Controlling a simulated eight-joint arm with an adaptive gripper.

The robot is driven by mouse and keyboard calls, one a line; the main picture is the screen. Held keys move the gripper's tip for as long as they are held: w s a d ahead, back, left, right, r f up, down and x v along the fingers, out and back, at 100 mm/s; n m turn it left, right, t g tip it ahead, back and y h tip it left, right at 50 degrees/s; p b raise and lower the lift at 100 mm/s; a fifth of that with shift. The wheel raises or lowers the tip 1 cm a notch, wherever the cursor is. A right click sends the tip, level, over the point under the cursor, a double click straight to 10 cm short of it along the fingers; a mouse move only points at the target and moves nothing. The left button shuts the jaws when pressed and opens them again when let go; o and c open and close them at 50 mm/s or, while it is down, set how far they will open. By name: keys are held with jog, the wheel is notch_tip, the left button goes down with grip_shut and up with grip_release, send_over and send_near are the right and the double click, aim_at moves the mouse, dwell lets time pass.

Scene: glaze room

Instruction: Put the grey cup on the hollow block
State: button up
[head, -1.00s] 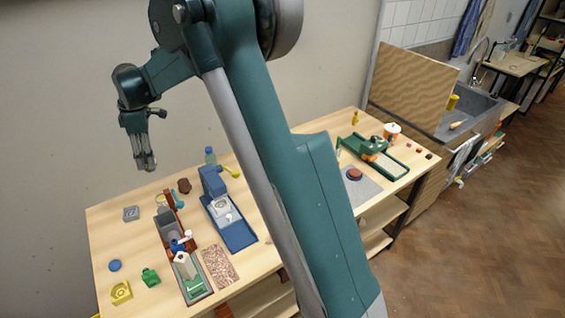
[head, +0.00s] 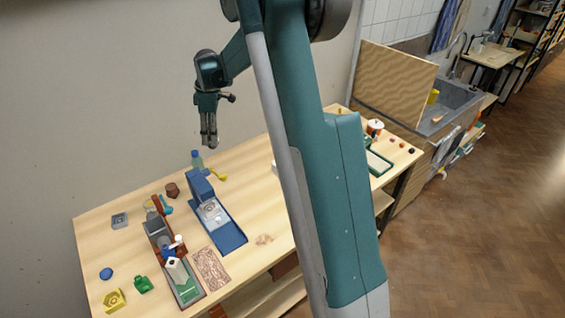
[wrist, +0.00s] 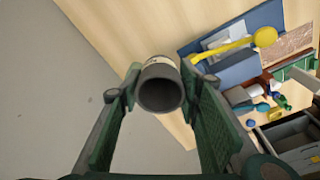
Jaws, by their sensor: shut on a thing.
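My gripper (head: 209,143) hangs high above the back of the table in the head view, near the wall. In the wrist view my gripper (wrist: 160,82) is shut on the grey cup (wrist: 160,94), a dark grey cylinder with a pale band, its open mouth facing the camera. A grey square block with a recess (head: 120,220) lies at the table's back left. A yellow block with a hollow (head: 114,300) lies at the front left. I cannot tell for sure which is the hollow block.
A yellow spoon (wrist: 222,48) shows below the gripper. My arm hides the table's middle.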

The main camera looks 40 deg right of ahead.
jog(key=s+d+m+p, duration=0.1)
jog(key=s+d, duration=0.2)
jog(key=d, duration=0.5)
jog(key=s+d+m, duration=0.1)
jog(key=s+d, duration=0.1)
jog(key=d, duration=0.5)
jog(key=m+p, duration=0.1)
jog(key=m, duration=0.1)
send_over(282, 167)
jog(key=w+d, duration=0.2)
jog(key=shift+w+d+f, duration=0.1)
jog(key=shift+f, duration=1.15)
jog(key=shift+w+d+f, duration=0.1)
jog(key=shift+f, duration=1.1)
jog(key=shift+f, duration=0.1)
notch_tip(282, 167, down, 6)
jog(key=shift+p, duration=0.45)
jog(key=shift+f, duration=0.1)
jog(key=shift+a+f, duration=0.1)
jog(key=shift+f, duration=1.75)
jog(key=shift+f, duration=0.15)
